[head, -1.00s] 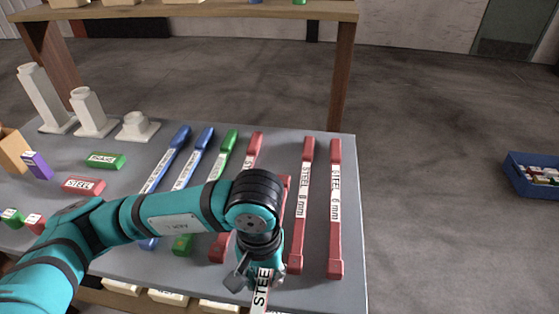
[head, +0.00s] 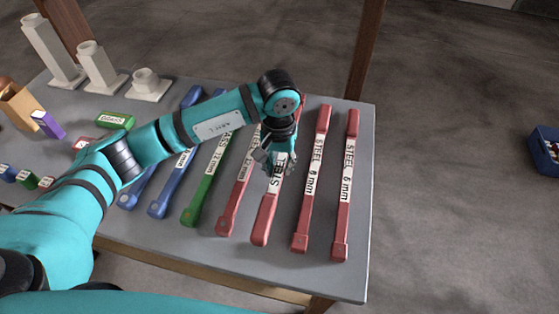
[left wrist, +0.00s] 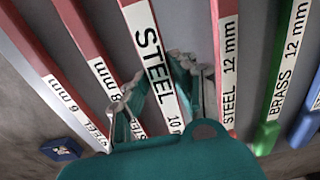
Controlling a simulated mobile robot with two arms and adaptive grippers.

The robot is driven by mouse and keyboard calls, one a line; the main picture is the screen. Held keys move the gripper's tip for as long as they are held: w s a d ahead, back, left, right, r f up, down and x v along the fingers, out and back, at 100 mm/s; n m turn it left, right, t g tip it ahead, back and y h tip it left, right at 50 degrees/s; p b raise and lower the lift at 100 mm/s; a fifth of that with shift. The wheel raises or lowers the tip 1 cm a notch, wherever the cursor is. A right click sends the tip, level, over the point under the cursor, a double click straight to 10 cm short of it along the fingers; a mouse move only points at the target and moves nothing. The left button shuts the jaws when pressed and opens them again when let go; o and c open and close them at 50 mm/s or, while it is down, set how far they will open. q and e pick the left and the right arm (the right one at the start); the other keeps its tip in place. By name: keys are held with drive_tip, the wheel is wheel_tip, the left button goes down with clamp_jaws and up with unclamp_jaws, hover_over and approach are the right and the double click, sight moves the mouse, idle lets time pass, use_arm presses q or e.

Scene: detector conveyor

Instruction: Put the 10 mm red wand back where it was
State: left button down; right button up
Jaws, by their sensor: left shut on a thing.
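The 10 mm red wand (head: 264,221) has a white label reading STEEL. It lies along the row on the grey table, or just above it; I cannot tell which. My left gripper (head: 276,164) is shut on its labelled middle. In the left wrist view the gripper (left wrist: 166,88) has a finger on each side of the STEEL 10 label, and the wand (left wrist: 150,45) runs between them. The red 12 mm wand (head: 231,210) is beside it on the left, the red 8 mm wand (head: 303,227) on the right. My right gripper is not in view.
The red 6 mm wand (head: 343,222) lies near the table's right edge. A green brass wand (head: 196,202) and blue wands (head: 163,200) lie to the left. White stands (head: 150,84) are at the back left. A blue bin (head: 546,150) is on the floor at right.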

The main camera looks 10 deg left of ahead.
sight(279, 162)
use_arm(q)
drive_tip(key=shift+w+a, duration=0.15)
drive_tip(key=shift+w, duration=0.55)
drive_tip(key=shift+w+f+p, duration=0.2)
drive_tip(key=shift+f+p, duration=0.05)
drive_tip(key=shift+p, duration=0.2)
wheel_tip(279, 162, down, 2)
drive_tip(key=shift+f+p, duration=0.2)
drive_tip(key=shift+p, duration=0.3)
drive_tip(key=shift+f, duration=0.3)
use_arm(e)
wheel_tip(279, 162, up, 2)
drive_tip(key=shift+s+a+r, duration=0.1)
use_arm(q)
drive_tip(key=shift+f, duration=0.1)
drive_tip(key=shift+f, duration=0.1)
drive_tip(key=c, duration=1.1)
unclamp_jaws()
drive_tip(key=shift+a, duration=0.1)
drive_tip(key=shift+o, duration=0.2)
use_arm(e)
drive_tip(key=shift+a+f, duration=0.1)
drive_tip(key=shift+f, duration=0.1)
